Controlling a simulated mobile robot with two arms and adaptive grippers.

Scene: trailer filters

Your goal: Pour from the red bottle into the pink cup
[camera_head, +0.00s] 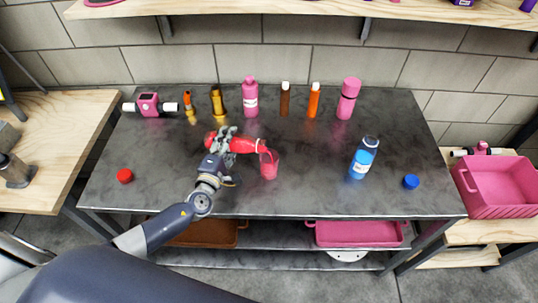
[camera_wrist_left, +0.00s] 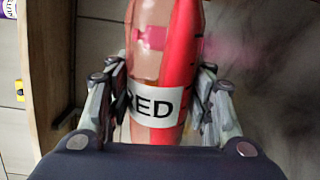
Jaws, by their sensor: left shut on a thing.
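The red bottle (camera_head: 243,146) is tipped over, close to level, with its mouth end to the right. My left gripper (camera_head: 230,141) is shut around its body above the table. In the left wrist view the bottle (camera_wrist_left: 166,60), with a white label ending in "ED", lies between both fingers (camera_wrist_left: 160,105). The pink cup (camera_head: 269,168) stands upright on the table, just below and right of the bottle's mouth. Red shows between the mouth and the cup's rim, and reddish colour inside the cup; its fill level is unclear. My right gripper is out of view.
A red cap (camera_head: 125,176) lies left on the dark table (camera_head: 310,195). A blue bottle (camera_head: 363,158) and blue cap (camera_head: 411,181) are at right. Several bottles, including a pink one (camera_head: 250,97), line the back. The table's front middle is clear.

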